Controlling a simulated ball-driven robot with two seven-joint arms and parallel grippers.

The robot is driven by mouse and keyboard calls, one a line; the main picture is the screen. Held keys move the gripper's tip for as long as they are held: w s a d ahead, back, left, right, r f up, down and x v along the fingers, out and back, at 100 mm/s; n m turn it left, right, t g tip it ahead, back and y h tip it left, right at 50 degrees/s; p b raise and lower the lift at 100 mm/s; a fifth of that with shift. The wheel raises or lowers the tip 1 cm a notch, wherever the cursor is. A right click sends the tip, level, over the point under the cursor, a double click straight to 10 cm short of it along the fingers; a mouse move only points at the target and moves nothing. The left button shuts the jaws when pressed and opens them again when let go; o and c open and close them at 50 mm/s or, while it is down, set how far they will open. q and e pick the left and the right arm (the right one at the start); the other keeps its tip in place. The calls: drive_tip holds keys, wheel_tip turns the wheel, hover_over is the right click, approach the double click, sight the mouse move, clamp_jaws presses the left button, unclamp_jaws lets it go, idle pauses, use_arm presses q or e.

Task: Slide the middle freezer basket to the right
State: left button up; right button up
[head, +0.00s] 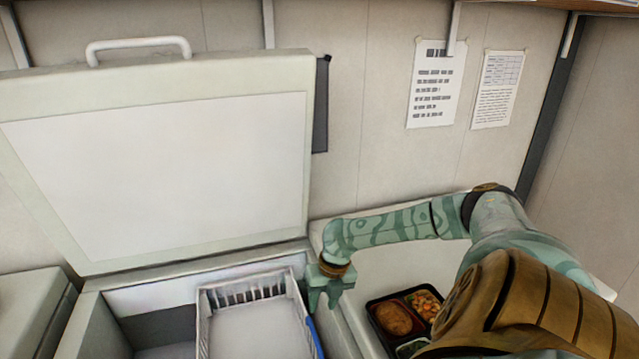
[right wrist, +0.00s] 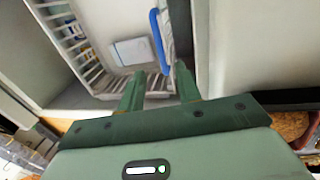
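One white slatted basket (head: 240,292) with a blue handle (head: 314,338) on its right side sits in the open chest freezer (head: 160,293), against the right wall. The basket also shows in the right wrist view (right wrist: 96,72), with its blue handle (right wrist: 158,40) upper centre. My right gripper (head: 323,300) points down by the freezer's right rim, at the basket's far right corner. In the right wrist view its fingers (right wrist: 158,90) are apart, with the basket's end wall seen between them; I cannot tell whether they touch it. My left gripper is not in view.
The freezer lid (head: 170,170) stands open at the back. A black bento tray (head: 376,308) with food lies on the white surface right of the freezer, beneath my right arm. Left of the basket, the visible freezer interior looks free.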

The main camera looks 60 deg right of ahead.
wheel_tip(320, 180, up, 6)
drive_tip(key=d+p, duration=0.1)
drive_tip(key=shift+s+r, duration=0.2)
drive_tip(key=shift+s, duration=0.2)
